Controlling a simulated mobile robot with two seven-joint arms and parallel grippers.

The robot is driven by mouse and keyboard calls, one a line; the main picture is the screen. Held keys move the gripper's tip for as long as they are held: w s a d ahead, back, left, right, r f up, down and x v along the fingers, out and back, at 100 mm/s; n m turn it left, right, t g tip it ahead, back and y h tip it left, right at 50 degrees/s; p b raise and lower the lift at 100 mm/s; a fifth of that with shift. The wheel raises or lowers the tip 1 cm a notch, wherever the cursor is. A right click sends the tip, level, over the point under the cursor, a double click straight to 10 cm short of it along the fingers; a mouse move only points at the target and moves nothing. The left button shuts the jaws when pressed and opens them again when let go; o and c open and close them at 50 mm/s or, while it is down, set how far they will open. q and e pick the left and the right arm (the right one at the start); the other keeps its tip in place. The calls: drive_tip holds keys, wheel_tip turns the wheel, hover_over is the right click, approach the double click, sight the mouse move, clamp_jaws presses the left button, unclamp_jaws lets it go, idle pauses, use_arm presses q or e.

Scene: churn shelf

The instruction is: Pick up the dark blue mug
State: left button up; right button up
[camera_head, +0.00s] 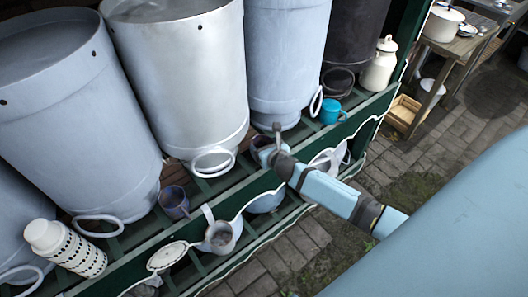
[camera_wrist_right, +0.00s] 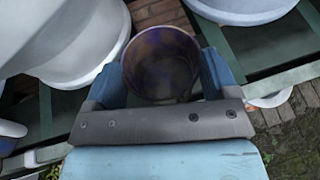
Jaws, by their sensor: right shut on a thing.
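A dark mug with blue and brown patches (camera_wrist_right: 160,62) sits between the two fingers of my right gripper (camera_wrist_right: 165,80) in the right wrist view, its open top facing the camera. In the head view my right gripper (camera_head: 270,143) is shut on this mug (camera_head: 260,143) at the front of the green shelf. The gripper hides part of it. I cannot tell whether it is still touching the shelf. A second dark blue-purple mug (camera_head: 173,201) stands on the shelf further left. My left gripper is not in view.
Large grey metal churns (camera_head: 185,80) stand close behind the mugs. A turquoise mug (camera_head: 331,111) and a cream lidded can (camera_head: 380,65) are to the right. A patterned white flask (camera_head: 70,250) is at left. Pots hang below the green shelf edge (camera_head: 240,198).

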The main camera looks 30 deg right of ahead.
drive_tip(key=shift+r, duration=0.15)
drive_tip(key=shift+s+d+r, duration=0.1)
drive_tip(key=shift+d+r, duration=0.05)
drive_tip(key=shift+r, duration=0.05)
wheel_tip(320, 180, up, 6)
drive_tip(key=s+d+b, duration=0.2)
drive_tip(key=s+d, duration=1.2)
drive_tip(key=w+a+r+n+y+p, duration=0.1)
drive_tip(key=w+a+r+p, duration=0.15)
drive_tip(key=a+r, duration=0.85)
drive_tip(key=w+a+r+y+p, duration=0.1)
drive_tip(key=a+r+p, duration=0.4)
drive_tip(key=a, duration=0.9)
drive_tip(key=shift+n, duration=0.3)
drive_tip(key=f, duration=0.1)
drive_tip(key=s+f, duration=0.1)
drive_tip(key=s+a+f+b, duration=0.1)
drive_tip(key=f, duration=0.1)
drive_tip(key=shift+f, duration=0.1)
